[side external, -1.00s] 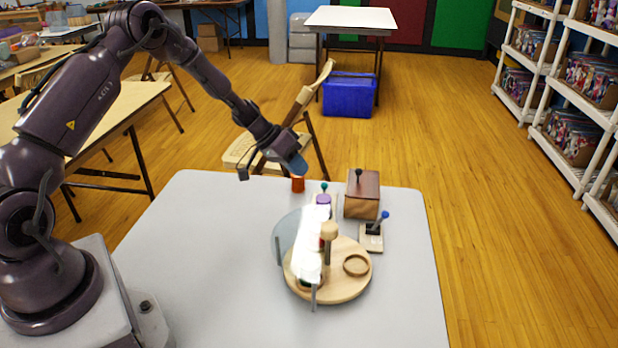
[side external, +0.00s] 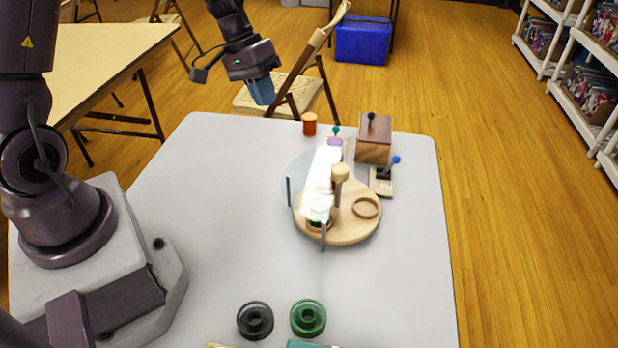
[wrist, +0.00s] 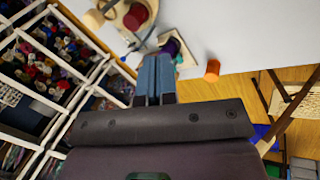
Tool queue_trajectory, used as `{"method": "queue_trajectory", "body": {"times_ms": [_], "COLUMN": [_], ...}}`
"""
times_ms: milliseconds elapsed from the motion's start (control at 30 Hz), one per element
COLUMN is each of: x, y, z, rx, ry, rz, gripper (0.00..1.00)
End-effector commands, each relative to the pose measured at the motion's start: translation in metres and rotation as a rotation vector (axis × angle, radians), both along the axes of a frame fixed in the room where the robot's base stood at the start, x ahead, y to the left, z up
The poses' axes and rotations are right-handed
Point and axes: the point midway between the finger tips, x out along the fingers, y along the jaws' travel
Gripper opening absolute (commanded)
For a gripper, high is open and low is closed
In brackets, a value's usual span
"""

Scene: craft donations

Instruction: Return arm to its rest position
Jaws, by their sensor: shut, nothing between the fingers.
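My gripper (side external: 262,92) hangs in the air beyond the far edge of the grey table (side external: 220,200) in the side view, in front of a folding chair. Its blue fingers are together and empty, pointing down. They also show closed in the wrist view (wrist: 155,75). It is up and left of the orange cylinder (side external: 309,124), touching nothing. My arm reaches up out of the top of the side view, so its upper part is hidden.
A round wooden board (side external: 350,232) with a ring and a glary upright object stands mid-table. A wooden box (side external: 374,140) and a blue-knobbed lever (side external: 396,160) are at the back right. A black ring (side external: 255,320) and green ring (side external: 308,318) lie in front. The left-centre table is clear.

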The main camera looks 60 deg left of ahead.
Motion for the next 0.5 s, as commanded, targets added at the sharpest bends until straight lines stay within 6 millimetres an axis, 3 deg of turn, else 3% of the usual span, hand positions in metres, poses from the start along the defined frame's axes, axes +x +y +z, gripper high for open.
{"method": "queue_trajectory", "body": {"times_ms": [33, 200, 500], "x": [-0.012, -0.06, -0.139], "y": [-0.01, -0.038, -0.073], "z": [0.018, 0.065, 0.12], "rx": [0.04, 0.176, 0.387], "ry": [0.008, 0.027, -0.108], "rz": [-0.01, -0.028, -0.091], "gripper": [0.0, 0.0, 0.0]}}
